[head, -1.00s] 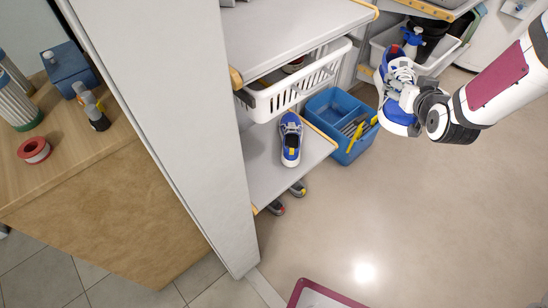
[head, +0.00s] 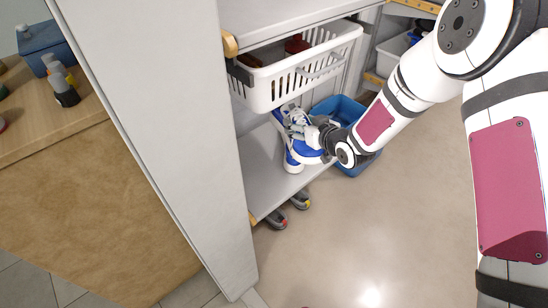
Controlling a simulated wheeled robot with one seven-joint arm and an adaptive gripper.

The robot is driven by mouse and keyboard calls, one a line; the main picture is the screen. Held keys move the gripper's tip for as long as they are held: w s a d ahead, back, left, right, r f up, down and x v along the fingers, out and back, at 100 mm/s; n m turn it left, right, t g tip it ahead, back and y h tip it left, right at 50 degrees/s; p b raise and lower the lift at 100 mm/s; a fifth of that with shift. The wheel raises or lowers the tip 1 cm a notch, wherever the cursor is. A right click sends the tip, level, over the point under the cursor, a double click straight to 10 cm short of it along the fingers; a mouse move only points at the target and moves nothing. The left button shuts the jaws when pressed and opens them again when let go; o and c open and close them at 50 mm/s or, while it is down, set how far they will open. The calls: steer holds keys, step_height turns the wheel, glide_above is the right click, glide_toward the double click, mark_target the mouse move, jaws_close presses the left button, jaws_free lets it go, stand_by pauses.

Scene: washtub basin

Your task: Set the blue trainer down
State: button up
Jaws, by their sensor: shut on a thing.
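My gripper (head: 324,134) is shut on a blue and white trainer (head: 308,154) with pale laces. It holds the trainer over the low grey shelf (head: 263,178), under the white basket. A matching blue trainer (head: 291,164) stands on that shelf, mostly hidden behind the held one. The two overlap in the picture, and I cannot tell whether they touch or whether the held sole meets the shelf. The fingertips are partly hidden by the shoe.
A white slatted basket (head: 298,76) hangs close above the held trainer. A blue bin (head: 343,109) stands on the floor behind my arm. A pale upright panel (head: 155,130) bounds the shelf on the left. Grey shoes (head: 276,219) stick out below the shelf.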

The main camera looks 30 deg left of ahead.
steer(key=s+a+f+n+g+y, duration=0.25)
steer(key=s+a+f, duration=0.4)
steer(key=a, duration=0.35)
steer(key=shift+h, duration=0.35)
steer(key=shift+w+f+b, duration=0.15)
steer(key=shift+f+b, duration=1)
steer(key=shift+f, duration=1.4)
steer(key=shift+w+f+b, duration=0.15)
steer(key=shift+f+b, duration=1)
steer(key=shift+f, duration=1.4)
steer(key=o, duration=1.5)
